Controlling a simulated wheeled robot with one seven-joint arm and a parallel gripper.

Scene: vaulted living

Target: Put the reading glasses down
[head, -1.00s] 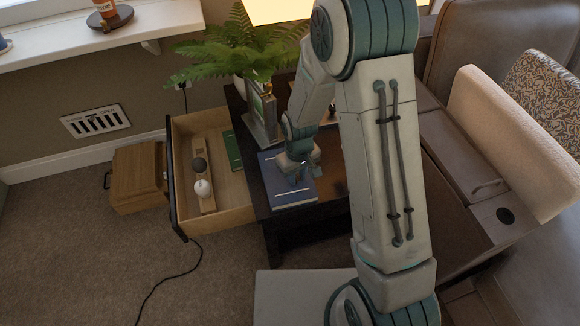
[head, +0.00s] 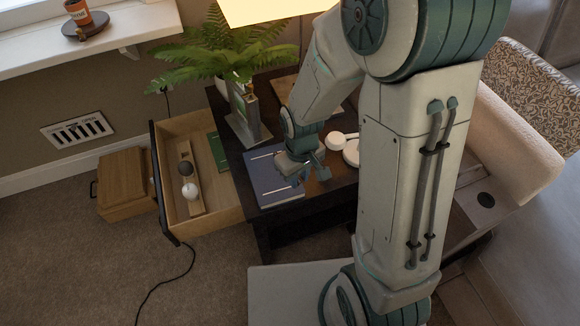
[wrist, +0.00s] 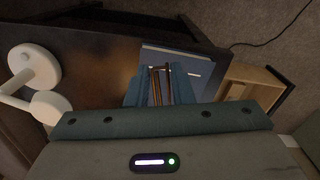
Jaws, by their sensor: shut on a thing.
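My gripper (head: 306,177) is above the right part of a dark blue book (head: 268,184) on the dark side table. In the wrist view, my gripper (wrist: 160,92) is shut on the reading glasses (wrist: 156,84), which show as thin brown bars between the teal fingers. Most of the glasses is hidden by the fingers. The blue book (wrist: 190,66) lies beyond the fingertips there. I cannot make out the glasses in the head view. The gap between them and the book or table is unclear.
The dark table (wrist: 95,55) has bare top beside the book. A white round-based object (head: 352,152) stands right of my gripper. A bookend (head: 245,118) and fern (head: 215,50) are behind. The open drawer (head: 222,208) at left holds a green book and a board with two balls.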

